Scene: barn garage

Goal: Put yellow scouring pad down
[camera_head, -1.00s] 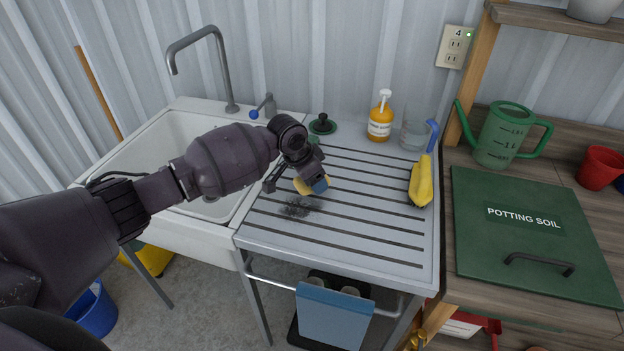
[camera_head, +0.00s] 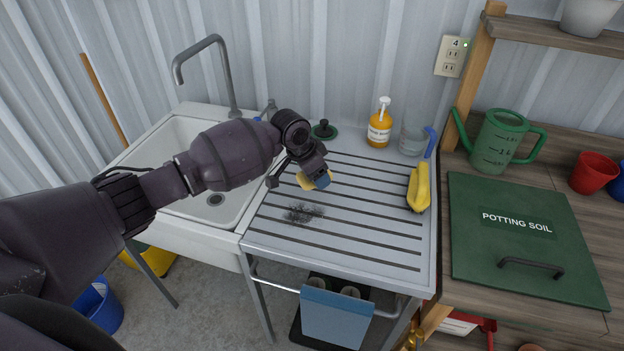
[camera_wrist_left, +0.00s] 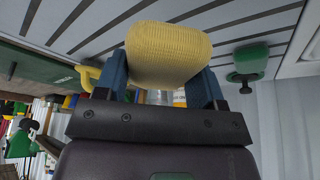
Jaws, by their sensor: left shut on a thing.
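The yellow scouring pad (camera_wrist_left: 168,54) is held between the two blue fingertips of my left gripper (camera_wrist_left: 165,75). In the head view the pad (camera_head: 306,182) shows as a small yellow piece beside the blue tip of my left gripper (camera_head: 318,181). The gripper is over the grooved metal drainboard (camera_head: 345,250), near its left middle. I cannot tell whether the pad touches the board. A dark smudge (camera_head: 303,214) lies on the board just in front of the pad. My right gripper is not in view.
Yellow gloves (camera_head: 420,188), an orange soap bottle (camera_head: 380,125), a glass (camera_head: 412,140) and a green plug (camera_head: 324,130) stand around the board. The sink (camera_head: 170,140) is left; a green potting soil lid (camera_head: 525,265) is right. The board's front is clear.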

